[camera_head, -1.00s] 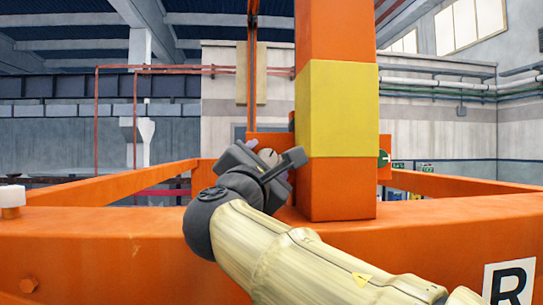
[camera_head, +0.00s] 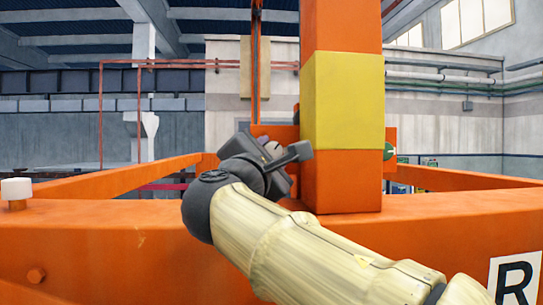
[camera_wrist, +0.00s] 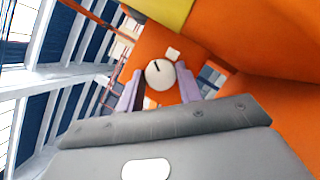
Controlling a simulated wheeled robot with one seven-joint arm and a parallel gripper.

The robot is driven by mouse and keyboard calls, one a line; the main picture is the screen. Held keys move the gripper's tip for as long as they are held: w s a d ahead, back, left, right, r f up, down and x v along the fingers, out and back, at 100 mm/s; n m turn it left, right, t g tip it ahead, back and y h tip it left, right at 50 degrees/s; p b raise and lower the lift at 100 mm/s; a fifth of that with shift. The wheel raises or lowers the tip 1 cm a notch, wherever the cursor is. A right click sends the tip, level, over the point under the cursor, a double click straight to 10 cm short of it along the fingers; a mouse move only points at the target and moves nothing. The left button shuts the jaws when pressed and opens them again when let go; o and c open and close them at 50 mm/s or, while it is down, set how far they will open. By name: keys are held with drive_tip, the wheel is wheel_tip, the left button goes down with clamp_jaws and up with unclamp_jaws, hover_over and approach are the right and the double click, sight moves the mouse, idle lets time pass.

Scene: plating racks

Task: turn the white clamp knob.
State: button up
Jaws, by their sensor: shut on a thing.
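The white clamp knob (camera_wrist: 160,74) is a round pale disc with a short dark mark, set on an orange plate. In the wrist view the mark lies toward the upper left of its face. My gripper (camera_wrist: 159,88) has one purple finger on each side of the knob and is shut on it. In the head view the knob (camera_head: 273,148) shows only as a small pale patch, mostly hidden behind my dark gripper (camera_head: 277,160), just left of the orange post.
The orange post (camera_head: 342,180) with a yellow band stands close right of my gripper. An orange beam (camera_head: 110,235) crosses the front, with a white-capped peg (camera_head: 16,190) at its left. A green round mark (camera_head: 389,152) shows right of the post.

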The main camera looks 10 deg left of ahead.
drive_tip(key=m+g, duration=0.1)
drive_tip(key=m, duration=0.3)
drive_tip(key=m+g+h+p, duration=0.1)
drive_tip(key=m, duration=0.1)
drive_tip(key=shift+a+r+g, duration=0.1)
drive_tip(key=shift+r+g, duration=0.15)
drive_tip(key=shift+g, duration=0.05)
drive_tip(key=m+g+p, duration=0.1)
drive_tip(key=m, duration=0.1)
drive_tip(key=shift+r+m, duration=0.1)
drive_tip(key=shift+m, duration=0.3)
drive_tip(key=shift+m+g+y+p, duration=0.3)
drive_tip(key=shift+m+g+y, duration=0.1)
drive_tip(key=shift+m, duration=0.2)
drive_tip(key=o, duration=1)
drive_tip(key=shift+s, duration=0.15)
drive_tip(key=b+v, duration=0.1)
drive_tip(key=v, duration=1.6)
drive_tip(key=shift+b, duration=0.3)
